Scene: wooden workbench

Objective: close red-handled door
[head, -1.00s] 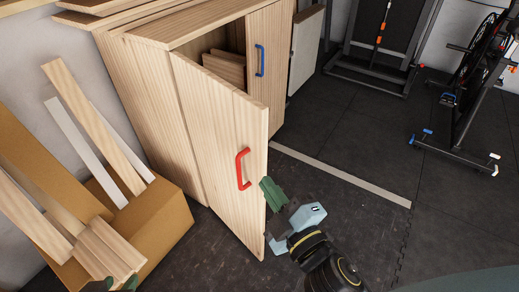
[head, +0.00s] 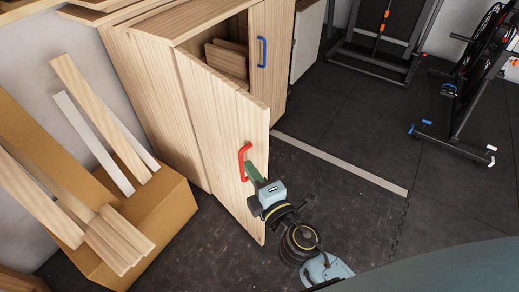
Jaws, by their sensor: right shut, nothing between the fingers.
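The wooden door (head: 222,125) with the red handle (head: 243,160) stands open, swung out from the left side of the wooden cabinet (head: 150,105). My right gripper (head: 251,172) is shut and empty. Its green fingertips are at the lower part of the red handle, by the door's outer face near its free edge. I cannot tell whether they touch the handle. My left gripper is not in view.
A second door with a blue handle (head: 262,52) is on the cabinet's right side. A cardboard box (head: 165,215) with wooden boards stands left of the open door. Gym equipment (head: 455,110) stands at the right. The dark floor (head: 345,130) between is mostly clear.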

